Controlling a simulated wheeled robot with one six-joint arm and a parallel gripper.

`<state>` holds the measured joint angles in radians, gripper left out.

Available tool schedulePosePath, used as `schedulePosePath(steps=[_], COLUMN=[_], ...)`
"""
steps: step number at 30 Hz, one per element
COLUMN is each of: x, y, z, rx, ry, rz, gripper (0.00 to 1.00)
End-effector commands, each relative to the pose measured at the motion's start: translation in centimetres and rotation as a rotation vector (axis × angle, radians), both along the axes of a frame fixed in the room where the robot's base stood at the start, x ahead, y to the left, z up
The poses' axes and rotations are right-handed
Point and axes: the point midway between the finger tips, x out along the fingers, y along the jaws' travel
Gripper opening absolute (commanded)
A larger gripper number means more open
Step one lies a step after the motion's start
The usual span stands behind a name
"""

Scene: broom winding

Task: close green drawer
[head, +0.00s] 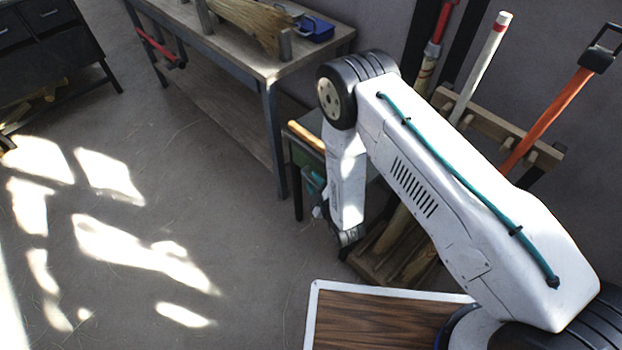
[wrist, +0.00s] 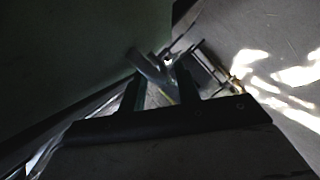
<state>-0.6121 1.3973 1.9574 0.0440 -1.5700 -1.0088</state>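A small dark green drawer unit (head: 303,152) with a light wooden edge stands behind my forearm in the head view. My arm hides much of it, and I cannot tell how far its drawer is out. In the wrist view a large dark green panel (wrist: 60,60) fills the left side. My gripper (wrist: 160,88) points along this panel with its two dark fingers apart. A grey bar-like piece (wrist: 152,68) shows at or just beyond the fingertips; I cannot tell whether it touches them. In the head view my gripper is low beside the unit, mostly hidden.
A rack (head: 487,125) with long handles is at right. A wood-topped surface (head: 385,318) is in front. Sunlit floor (head: 130,200) at left is open.

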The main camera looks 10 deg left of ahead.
Motion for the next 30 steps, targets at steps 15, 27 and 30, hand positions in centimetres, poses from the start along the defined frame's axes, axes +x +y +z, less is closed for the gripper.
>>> schedulePosePath(steps=[15,27,30], x=[-4.1,-4.1,-3.7], y=[-2.6,-2.6,-2.2], z=[1.1,1.1,1.5], rx=[0.000,0.000,0.007], ry=[-0.001,-0.001,0.007], rz=[0.002,0.002,0.004], gripper=[0.32,0.32,0.32])
